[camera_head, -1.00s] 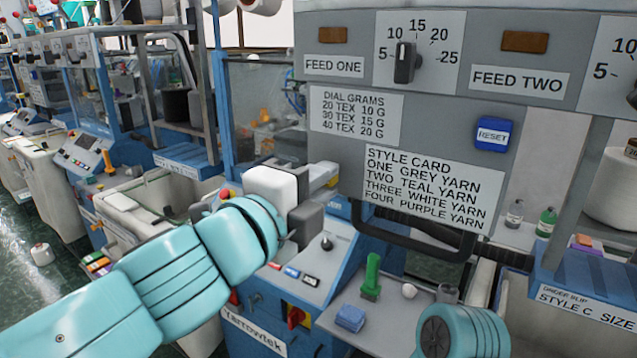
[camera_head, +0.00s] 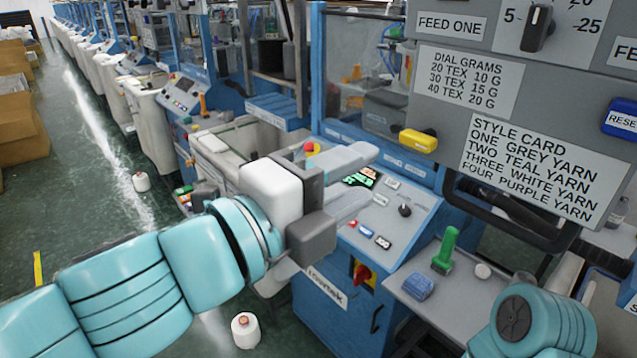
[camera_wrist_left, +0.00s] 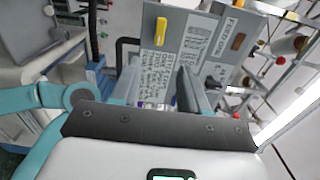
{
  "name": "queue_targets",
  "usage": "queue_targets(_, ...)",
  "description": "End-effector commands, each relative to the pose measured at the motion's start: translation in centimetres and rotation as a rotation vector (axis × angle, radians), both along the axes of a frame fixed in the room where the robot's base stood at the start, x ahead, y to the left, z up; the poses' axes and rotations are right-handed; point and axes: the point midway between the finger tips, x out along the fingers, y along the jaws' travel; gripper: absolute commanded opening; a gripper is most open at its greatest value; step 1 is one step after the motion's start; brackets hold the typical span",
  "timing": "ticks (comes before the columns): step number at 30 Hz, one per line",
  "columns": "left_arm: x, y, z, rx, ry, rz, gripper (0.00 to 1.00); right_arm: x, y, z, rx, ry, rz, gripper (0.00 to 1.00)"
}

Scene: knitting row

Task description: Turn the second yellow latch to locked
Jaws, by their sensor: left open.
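One yellow latch (camera_head: 418,140) shows on the lower left part of the grey panel (camera_head: 455,130), left of the style card. Its long side lies roughly level, along the rows of text. I cannot tell whether it is the second one. It also shows in the left wrist view (camera_wrist_left: 161,32), beyond my fingers. My left gripper (camera_head: 362,182) is open and empty, to the left of and below the latch, apart from it. Its fingers (camera_wrist_left: 162,85) point toward the panel in the left wrist view. My right gripper is out of view; only part of my right arm shows at the lower right.
A blue control console (camera_head: 385,215) with a screen, buttons and a red switch lies below the latch. A black handle bar (camera_head: 510,230) runs under the panel. A shelf holds a green-handled tool (camera_head: 446,250) and a blue block (camera_head: 419,287). The aisle at left is open.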

Motion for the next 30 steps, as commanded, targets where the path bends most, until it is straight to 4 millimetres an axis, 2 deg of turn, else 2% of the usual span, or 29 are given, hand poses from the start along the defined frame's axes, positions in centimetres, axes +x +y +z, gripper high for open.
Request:
queue_targets(3, -1.4, 1.9, 0.4, -0.001, -0.001, 0.002, 0.44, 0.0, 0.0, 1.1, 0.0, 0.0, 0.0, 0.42)
queue_targets(9, -2.6, 3.4, 0.1, -0.001, 0.001, 0.0, 0.44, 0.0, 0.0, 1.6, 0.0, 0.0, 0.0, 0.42)
queue_targets(19, -2.7, 3.6, 0.0, -0.001, 0.001, 0.0, 0.44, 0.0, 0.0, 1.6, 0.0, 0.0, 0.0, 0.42)
queue_targets(22, -1.8, 4.3, -0.6, 0.003, 0.016, 0.025, 0.44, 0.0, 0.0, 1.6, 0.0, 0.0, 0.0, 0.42)
queue_targets(23, -1.0, 4.5, -1.3, 0.012, 0.034, 0.039, 0.44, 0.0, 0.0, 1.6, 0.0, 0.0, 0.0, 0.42)
queue_targets(26, 2.6, 5.2, -5.8, 0.061, 0.133, 0.092, 0.44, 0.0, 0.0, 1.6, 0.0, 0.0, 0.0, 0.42)
queue_targets(29, 6.2, 6.2, -13.2, 0.115, 0.3, 0.148, 0.44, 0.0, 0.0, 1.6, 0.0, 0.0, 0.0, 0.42)
queue_targets(30, 7.3, 6.7, -16.4, 0.123, 0.384, 0.174, 0.44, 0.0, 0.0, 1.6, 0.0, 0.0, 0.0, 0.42)
